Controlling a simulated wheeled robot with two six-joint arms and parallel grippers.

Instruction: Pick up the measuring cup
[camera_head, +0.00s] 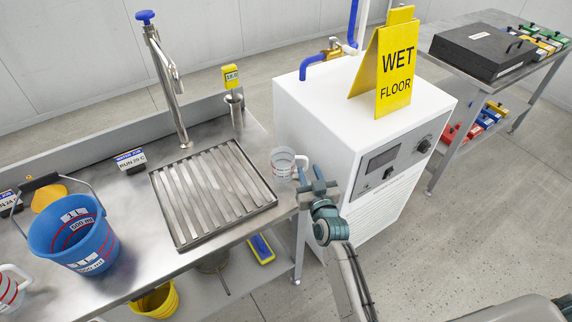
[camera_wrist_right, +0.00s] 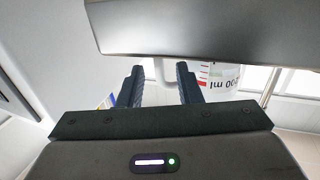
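A clear measuring cup (camera_head: 283,163) stands upright at the right end of the steel bench, beside the slatted drain tray. Its handle faces my right gripper (camera_head: 308,180). In the right wrist view the cup (camera_wrist_right: 222,78) shows red marks and "ml" lettering, partly hidden by a grey metal edge. There my right gripper (camera_wrist_right: 160,75) is open, with a pale part of the handle showing between or just beyond its fingertips. I cannot tell whether they touch it. A second clear cup with red marks (camera_head: 10,288) is cut off at the lower left. My left gripper is not in view.
A drain tray (camera_head: 212,190), a tap (camera_head: 168,80) and a blue bucket (camera_head: 75,235) occupy the bench (camera_head: 125,185). A white cabinet (camera_head: 325,110) with a yellow wet floor sign (camera_head: 395,65) stands close right of the cup. Open floor lies at the right.

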